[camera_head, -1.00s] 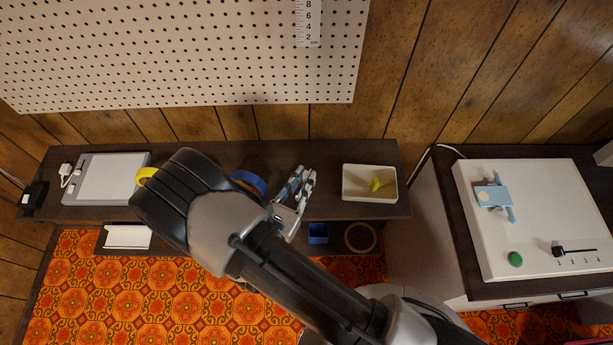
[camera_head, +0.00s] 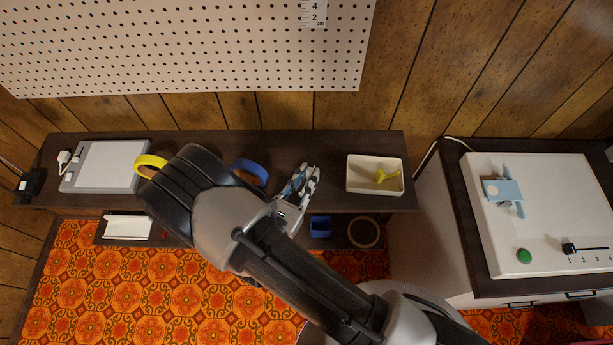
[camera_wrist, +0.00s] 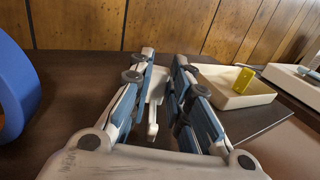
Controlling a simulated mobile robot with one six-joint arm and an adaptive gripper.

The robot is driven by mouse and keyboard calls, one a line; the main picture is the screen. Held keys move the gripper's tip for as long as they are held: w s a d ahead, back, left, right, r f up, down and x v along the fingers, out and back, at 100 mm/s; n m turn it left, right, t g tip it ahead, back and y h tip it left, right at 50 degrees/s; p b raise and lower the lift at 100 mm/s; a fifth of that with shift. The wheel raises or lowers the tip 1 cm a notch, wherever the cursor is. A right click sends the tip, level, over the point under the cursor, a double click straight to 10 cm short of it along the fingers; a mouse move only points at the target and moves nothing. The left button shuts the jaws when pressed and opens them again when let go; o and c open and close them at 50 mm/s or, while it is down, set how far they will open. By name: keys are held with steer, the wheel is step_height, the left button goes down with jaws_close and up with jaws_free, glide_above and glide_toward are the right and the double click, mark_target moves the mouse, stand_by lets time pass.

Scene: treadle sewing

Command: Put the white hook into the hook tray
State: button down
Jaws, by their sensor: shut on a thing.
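My gripper (camera_head: 309,172) is over the dark shelf, left of the cream hook tray (camera_head: 375,189). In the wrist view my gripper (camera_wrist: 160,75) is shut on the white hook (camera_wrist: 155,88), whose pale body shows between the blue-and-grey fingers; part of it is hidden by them. In the head view I cannot tell the hook apart from the fingers. The tray (camera_wrist: 235,103) stands to the right in the wrist view, apart from the gripper. A yellow hook (camera_head: 382,176) lies in the tray; it also shows in the wrist view (camera_wrist: 243,80).
A blue ring (camera_head: 260,172) and a yellow ring (camera_head: 150,160) lie left of the gripper on the shelf (camera_head: 335,150). A grey-white flat device (camera_head: 105,165) is at the far left. A small blue box (camera_head: 320,225) sits lower down. A pegboard (camera_head: 180,50) hangs behind.

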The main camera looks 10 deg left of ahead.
steer(key=shift+f, duration=0.25)
steer(key=c, duration=1.4)
jaws_free()
steer(key=v, duration=1.2)
